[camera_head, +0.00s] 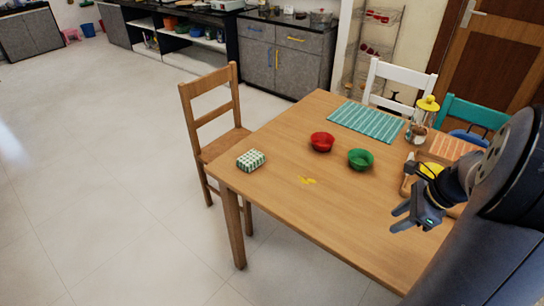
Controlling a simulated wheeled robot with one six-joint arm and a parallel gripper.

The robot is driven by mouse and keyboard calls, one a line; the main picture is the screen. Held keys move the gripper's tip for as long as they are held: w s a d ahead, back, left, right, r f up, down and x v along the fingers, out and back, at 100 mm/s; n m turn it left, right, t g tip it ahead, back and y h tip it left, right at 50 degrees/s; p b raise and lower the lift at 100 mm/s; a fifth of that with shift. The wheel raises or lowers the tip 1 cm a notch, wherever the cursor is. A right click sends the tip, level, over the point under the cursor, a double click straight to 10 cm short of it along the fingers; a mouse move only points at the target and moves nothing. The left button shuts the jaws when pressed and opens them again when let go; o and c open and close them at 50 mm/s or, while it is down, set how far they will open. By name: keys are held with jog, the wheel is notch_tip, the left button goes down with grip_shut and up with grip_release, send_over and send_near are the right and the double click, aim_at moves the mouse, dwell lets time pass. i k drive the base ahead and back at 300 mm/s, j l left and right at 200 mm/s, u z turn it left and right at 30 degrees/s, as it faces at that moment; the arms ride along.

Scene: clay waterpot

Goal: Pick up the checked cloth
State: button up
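The checked cloth (251,160) is a small folded block in green and white checks. It lies on the wooden table (290,229) near its left corner, beside the wooden chair. My gripper (398,218) is over the right part of the table, well to the right of the cloth and apart from it. Its dark fingers are spread with a gap between them, and nothing shows between them.
A red bowl (322,141) and a green bowl (360,159) stand mid-table, with a yellow patch (307,180) in front. A teal striped mat (366,122) lies behind. A wooden chair (214,115) stands close at the left. The table's front is mostly clear.

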aim_at(250, 161)
jog(key=i+j+z, duration=0.1)
jog(key=j, duration=0.25)
jog(key=i+j+z, duration=0.15)
jog(key=j, duration=0.25)
jog(key=i+j+z, duration=0.1)
jog(key=i+j, duration=0.15)
jog(key=j, duration=0.15)
jog(key=i+j+z, duration=0.1)
jog(key=j, duration=0.3)
jog(key=i+j+z, duration=0.1)
jog(key=j, duration=0.3)
jog(key=i+j+z, duration=0.15)
jog(key=j, duration=0.3)
jog(key=i+j+z, duration=0.1)
jog(key=j, duration=0.3)
